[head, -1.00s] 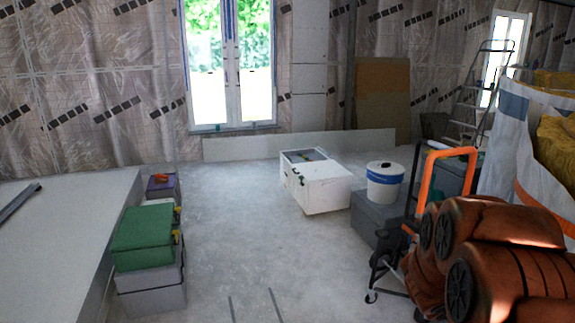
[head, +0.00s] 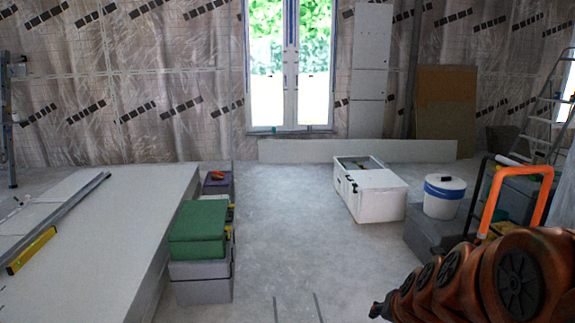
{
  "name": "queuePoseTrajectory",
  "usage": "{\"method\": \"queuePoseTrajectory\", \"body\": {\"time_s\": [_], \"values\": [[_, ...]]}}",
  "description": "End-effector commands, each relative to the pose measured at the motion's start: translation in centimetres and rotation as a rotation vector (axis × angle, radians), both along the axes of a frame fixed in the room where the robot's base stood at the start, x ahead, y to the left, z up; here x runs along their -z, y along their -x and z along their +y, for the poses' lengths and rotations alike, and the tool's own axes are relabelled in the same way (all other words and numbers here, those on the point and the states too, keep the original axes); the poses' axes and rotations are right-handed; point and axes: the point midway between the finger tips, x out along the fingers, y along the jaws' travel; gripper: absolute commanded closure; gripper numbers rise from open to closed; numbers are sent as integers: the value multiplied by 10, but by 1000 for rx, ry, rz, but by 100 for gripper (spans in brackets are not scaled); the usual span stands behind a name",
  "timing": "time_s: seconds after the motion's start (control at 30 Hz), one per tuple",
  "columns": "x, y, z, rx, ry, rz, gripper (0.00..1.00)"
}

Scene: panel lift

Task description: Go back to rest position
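My arm (head: 470,280), copper-orange with round black joint caps, fills the lower right corner of the head view. It is folded, with its links close together. At its left end a small dark part, which looks like my gripper (head: 380,309), points down and left near the bottom edge. It is small and dark, so I cannot make out its fingers or whether they are open. I see nothing held at it. The floor shows around it.
Green and grey boxes (head: 198,233) stand beside a large pale panel stack (head: 85,255) at left, with a yellow level (head: 32,250) on top. A white box (head: 378,200), a bucket (head: 444,196) and an orange-handled cart (head: 505,195) stand right. The middle floor (head: 290,235) is clear.

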Motion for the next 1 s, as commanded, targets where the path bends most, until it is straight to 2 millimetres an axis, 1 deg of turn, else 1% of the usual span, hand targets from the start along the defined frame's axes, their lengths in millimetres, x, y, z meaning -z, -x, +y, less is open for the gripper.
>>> {"method": "queuePoseTrajectory", "body": {"time_s": [0.03,0.1,0.17,0.23,0.27,0.3,0.37,0.4,0.5,0.7,0.83,0.87,0.9,1.0], "values": [[2,14,15,-54,-9,44,56],[6,40,34,-126,-22,123,56],[9,63,47,-186,-26,192,56],[12,92,58,-248,-25,275,56],[13,104,61,-273,-21,311,56],[14,122,64,-304,-17,363,56],[15,147,66,-345,-6,435,56],[15,163,66,-365,2,480,56],[13,196,64,-409,25,576,56],[7,247,52,-455,71,733,56],[1,275,42,-470,105,821,56],[-5,278,41,-471,108,830,56],[-14,277,41,-470,106,823,56],[-28,276,41,-468,107,816,56]]}}
